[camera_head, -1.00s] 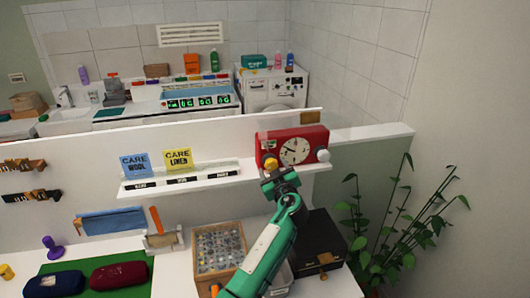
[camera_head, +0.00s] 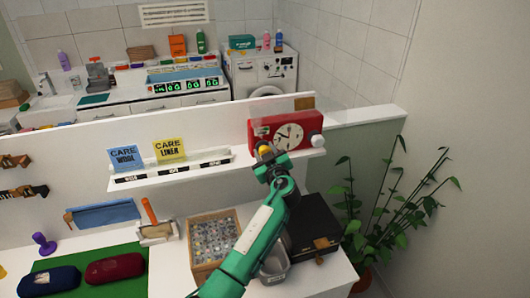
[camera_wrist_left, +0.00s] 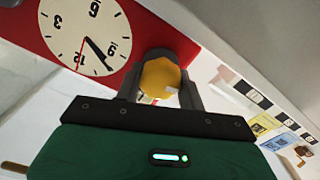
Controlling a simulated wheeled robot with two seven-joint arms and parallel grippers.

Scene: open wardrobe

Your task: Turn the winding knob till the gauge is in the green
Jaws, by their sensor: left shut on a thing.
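The red clock box (camera_head: 297,128) stands at the right end of the white shelf. Its round white dial (camera_head: 289,137) faces me. The yellow winding knob (camera_head: 264,149) is on its front, left of the dial; it also shows in the left wrist view (camera_wrist_left: 160,77). My left gripper (camera_head: 266,155) is shut on the yellow knob, one finger on either side of it in the wrist view. A small pale patch (camera_head: 262,130) is above the knob; I cannot read it as a gauge or tell its colour zone. My right gripper is not in view.
A white round part (camera_head: 316,140) sits at the clock's right end. Blue (camera_head: 124,158) and yellow (camera_head: 170,150) care cards stand on the shelf to the left. Below are a compartment box (camera_head: 213,240) and a dark case (camera_head: 313,232). A plant (camera_head: 385,210) stands at right.

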